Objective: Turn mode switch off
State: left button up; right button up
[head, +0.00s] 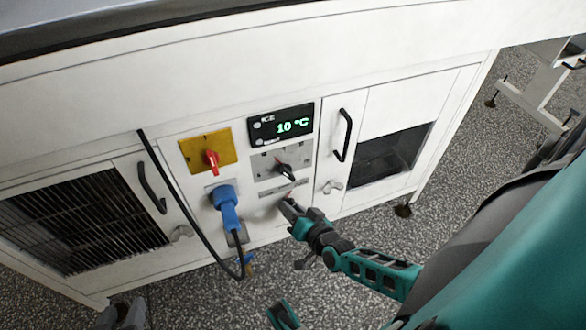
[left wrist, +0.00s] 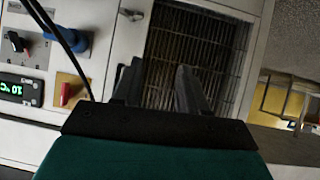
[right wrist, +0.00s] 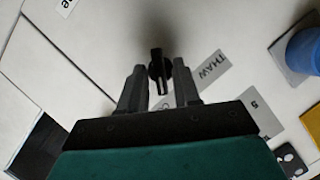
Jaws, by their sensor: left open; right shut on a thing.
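In the right wrist view the knob (right wrist: 159,66) stands between my right fingertips, beside a grey THAW label (right wrist: 210,68). My right gripper (head: 290,202) comes in from below right in the head view and is shut on the mode switch; the exact finger contact is hard to see. My left gripper (left wrist: 160,85) is open and empty in front of the grille door, and it shows at the bottom left of the head view (head: 124,314).
The temperature display (head: 281,125) reads 10 °C. A red switch on a yellow plate (head: 195,154) and a blue plug (head: 226,204) with a black cable sit left of the knob. A black door handle (head: 343,135) is to the right. Speckled floor lies in front.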

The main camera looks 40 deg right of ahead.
pick_arm(q)
jog(key=shift+s+a+r+y+p, duration=0.1)
jog(key=shift+a+r+p, duration=0.1)
jog(key=shift+r+p, duration=0.45)
jog(key=shift+s+a+r+y+p, duration=0.15)
jog(key=shift+r+p, duration=0.25)
jog(key=shift+p, duration=0.45)
jog(key=shift+s+a+r+y+p, duration=0.1)
jog(key=shift+a+r+p, duration=0.15)
jog(key=shift+r+p, duration=0.4)
pick_arm(e)
jog(key=shift+w+a+r+n+g+h, duration=0.15)
jog(key=shift+n+g+h, duration=0.15)
jog(key=shift+n+h, duration=0.65)
jog(key=shift+s+a+f+n+g+h, duration=0.15)
jog(key=shift+n+g+h, duration=0.3)
jog(key=shift+n, duration=0.9)
pick_arm(q)
jog(key=shift+f, duration=0.1)
pick_arm(e)
jog(key=shift+w+r, duration=0.1)
pick_arm(q)
jog(key=shift+d, duration=0.1)
pick_arm(e)
jog(key=o, duration=0.7)
pick_arm(q)
jog(key=shift+w, duration=0.1)
jog(key=shift+r, duration=0.25)
